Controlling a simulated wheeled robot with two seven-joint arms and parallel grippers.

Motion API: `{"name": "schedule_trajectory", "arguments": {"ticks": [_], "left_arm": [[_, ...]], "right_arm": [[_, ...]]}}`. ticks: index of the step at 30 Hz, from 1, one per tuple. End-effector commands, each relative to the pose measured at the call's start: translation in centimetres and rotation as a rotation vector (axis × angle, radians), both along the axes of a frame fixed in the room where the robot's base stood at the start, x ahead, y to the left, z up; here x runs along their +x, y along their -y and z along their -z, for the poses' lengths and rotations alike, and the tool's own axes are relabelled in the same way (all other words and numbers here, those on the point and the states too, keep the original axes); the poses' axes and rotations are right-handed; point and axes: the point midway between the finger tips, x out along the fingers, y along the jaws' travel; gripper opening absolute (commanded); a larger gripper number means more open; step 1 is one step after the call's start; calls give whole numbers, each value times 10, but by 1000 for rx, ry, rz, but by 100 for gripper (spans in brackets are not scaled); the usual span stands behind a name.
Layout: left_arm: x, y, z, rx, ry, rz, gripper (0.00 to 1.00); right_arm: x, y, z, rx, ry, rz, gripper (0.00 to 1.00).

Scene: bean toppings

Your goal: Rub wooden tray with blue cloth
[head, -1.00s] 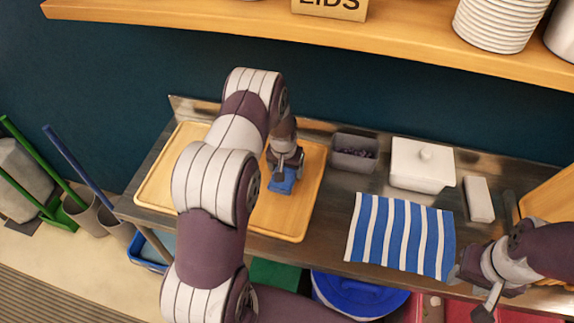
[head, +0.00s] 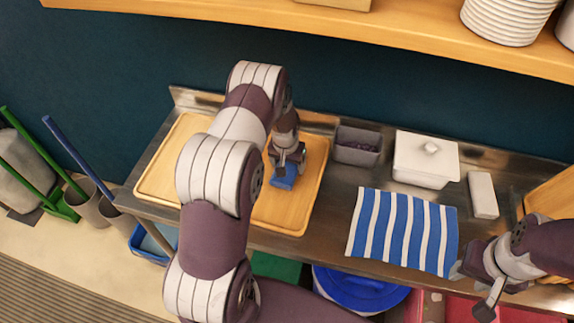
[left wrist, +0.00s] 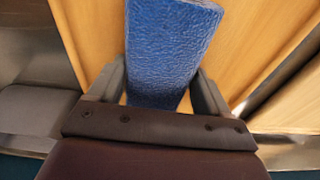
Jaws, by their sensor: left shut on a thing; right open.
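The blue cloth (head: 283,183) is a small folded block in the head view. My left gripper (head: 287,170) is shut on it, over the right part of the wooden tray (head: 308,205). The left wrist view shows the cloth (left wrist: 170,50) between the two fingers, with the tray's wood (left wrist: 90,30) behind it. The cloth is at or very near the tray surface; I cannot tell if it touches. My left arm hides the middle of the tray. My right gripper (head: 470,287) is open and empty at the lower right, by the counter's front edge.
A blue-and-white striped cloth (head: 402,232) lies right of the tray on the metal counter. Behind it are a grey container with dark beans (head: 357,146), a white lidded box (head: 426,160) and a pale block (head: 482,195). A wooden shelf (head: 410,38) overhangs the back.

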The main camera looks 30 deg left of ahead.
Motion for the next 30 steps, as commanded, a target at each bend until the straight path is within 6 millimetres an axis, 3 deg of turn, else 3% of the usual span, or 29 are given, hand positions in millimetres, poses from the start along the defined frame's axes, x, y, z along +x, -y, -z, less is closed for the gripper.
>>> {"name": "schedule_trajectory", "arguments": {"ticks": [21,30], "left_arm": [[8,4,-67,0,1,4,45],[9,5,-74,0,0,5,45]], "right_arm": [[0,0,-44,0,0,0,43],[0,0,-47,0,0,0,43]]}}
